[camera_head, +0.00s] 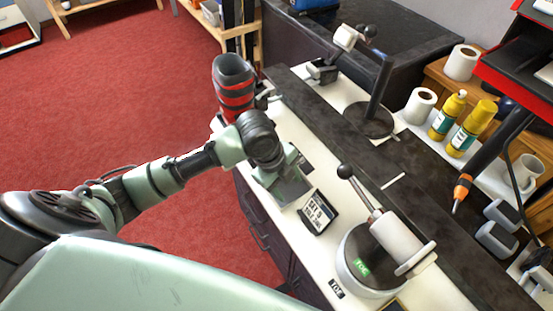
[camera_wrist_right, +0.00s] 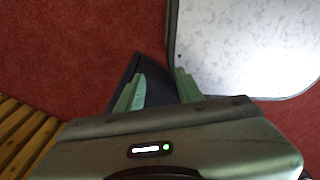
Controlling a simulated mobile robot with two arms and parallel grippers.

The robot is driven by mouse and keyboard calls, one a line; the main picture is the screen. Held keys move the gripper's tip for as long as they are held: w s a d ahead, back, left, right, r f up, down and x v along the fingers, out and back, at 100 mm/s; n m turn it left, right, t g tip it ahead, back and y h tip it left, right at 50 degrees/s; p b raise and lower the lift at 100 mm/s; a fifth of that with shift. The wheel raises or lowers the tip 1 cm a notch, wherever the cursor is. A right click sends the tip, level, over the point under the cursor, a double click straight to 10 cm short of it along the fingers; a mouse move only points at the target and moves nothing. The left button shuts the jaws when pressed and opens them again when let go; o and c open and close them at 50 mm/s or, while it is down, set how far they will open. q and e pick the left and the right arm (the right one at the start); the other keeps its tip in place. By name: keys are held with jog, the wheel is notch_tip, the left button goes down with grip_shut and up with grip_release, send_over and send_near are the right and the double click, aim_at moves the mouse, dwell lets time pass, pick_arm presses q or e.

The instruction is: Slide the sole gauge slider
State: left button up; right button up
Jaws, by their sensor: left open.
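A gauge-like fixture with a white cylinder (camera_head: 398,243) and a round base marked TOE stands at the near end of the bench. A lever with a black ball knob (camera_head: 345,171) rises from it. I cannot tell for sure which part is the slider. A small dark sign (camera_head: 317,212) with white lettering stands left of this fixture. My left gripper (camera_head: 286,183) is open, low over the white bench top behind the sign; its fingers are partly hidden by my wrist.
A dark rail (camera_head: 340,132) runs along the bench, with a dark post (camera_head: 380,85) on a round base. A dark boot-like thing with red bands (camera_head: 234,88) stands beyond my left wrist. Yellow bottles (camera_head: 466,128) and white rolls (camera_head: 420,106) stand at right.

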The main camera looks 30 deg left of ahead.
pick_arm(q)
jog(key=w+a+r+m, duration=0.1)
jog(key=a+r, duration=0.1)
jog(key=w+a+r+m, duration=0.2)
jog(key=a, duration=0.1)
jog(key=w+a+r+m+y, duration=0.1)
jog(key=w+a+r, duration=0.1)
jog(key=a, duration=0.1)
jog(key=shift+w+m+g, duration=0.15)
jog(key=shift+m+g, duration=0.25)
jog(key=shift+w+d+f+p, duration=0.15)
jog(key=shift+w+f, duration=0.05)
jog(key=shift+f, duration=1.05)
jog(key=shift+w+d+f+p, duration=0.15)
jog(key=shift+d+f, duration=0.05)
jog(key=shift+f, duration=1)
jog(key=shift+w+d+f+p, duration=0.15)
jog(key=shift+w+f, duration=0.05)
jog(key=shift+f, duration=1.05)
grip_shut()
